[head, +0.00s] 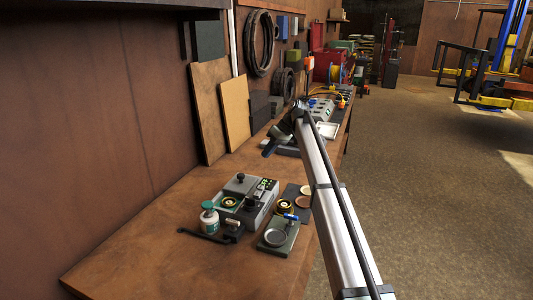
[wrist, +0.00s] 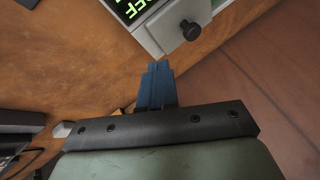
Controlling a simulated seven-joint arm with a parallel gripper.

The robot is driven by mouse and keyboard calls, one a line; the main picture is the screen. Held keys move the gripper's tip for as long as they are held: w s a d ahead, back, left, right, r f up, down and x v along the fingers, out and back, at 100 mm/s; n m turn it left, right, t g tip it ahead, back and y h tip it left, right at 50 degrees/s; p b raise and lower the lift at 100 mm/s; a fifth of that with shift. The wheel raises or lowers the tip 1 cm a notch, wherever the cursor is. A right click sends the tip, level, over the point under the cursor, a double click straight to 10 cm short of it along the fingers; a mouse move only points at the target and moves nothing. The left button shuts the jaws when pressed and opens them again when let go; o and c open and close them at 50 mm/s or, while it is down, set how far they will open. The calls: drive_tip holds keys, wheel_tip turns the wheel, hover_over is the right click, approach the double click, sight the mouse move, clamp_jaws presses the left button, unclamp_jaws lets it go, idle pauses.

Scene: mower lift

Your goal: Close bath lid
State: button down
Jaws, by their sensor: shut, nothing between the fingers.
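A grey bath unit (head: 262,209) sits on the wooden bench in the head view, with a green-lit display and dark knobs on top. A yellow-ringed round part shows on its near left side. In the wrist view part of a pale grey unit (wrist: 151,40) with green digits and a black knob (wrist: 190,30) shows at the top. My gripper (wrist: 155,68) has its blue fingers together and empty, pointing toward that unit, apart from it. In the head view my gripper (head: 267,152) is above the bench, beyond the bath unit.
Boards (head: 211,110) lean on the wall. The bench's near left part is clear.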

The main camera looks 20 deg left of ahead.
approach(250, 180)
drive_tip(key=a+f, duration=0.1)
drive_tip(key=w+a+f, duration=0.1)
drive_tip(key=a, duration=0.1)
drive_tip(key=shift+w+a+f, duration=0.2)
drive_tip(key=shift+a+f, duration=0.05)
drive_tip(key=shift+f, duration=0.15)
drive_tip(key=s, duration=0.1)
drive_tip(key=s+a, duration=0.1)
drive_tip(key=shift+s+a+f, duration=0.1)
drive_tip(key=shift+s+f, duration=0.1)
drive_tip(key=shift+s, duration=0.1)
drive_tip(key=shift+s+a, duration=0.25)
drive_tip(key=shift+s, duration=0.15)
drive_tip(key=s, duration=1)
drive_tip(key=shift+s, duration=0.35)
drive_tip(key=shift+f, duration=0.1)
drive_tip(key=w, duration=0.1)
drive_tip(key=w+d, duration=0.1)
drive_tip(key=w, duration=0.2)
drive_tip(key=shift+d+r, duration=0.35)
drive_tip(key=v, duration=1)
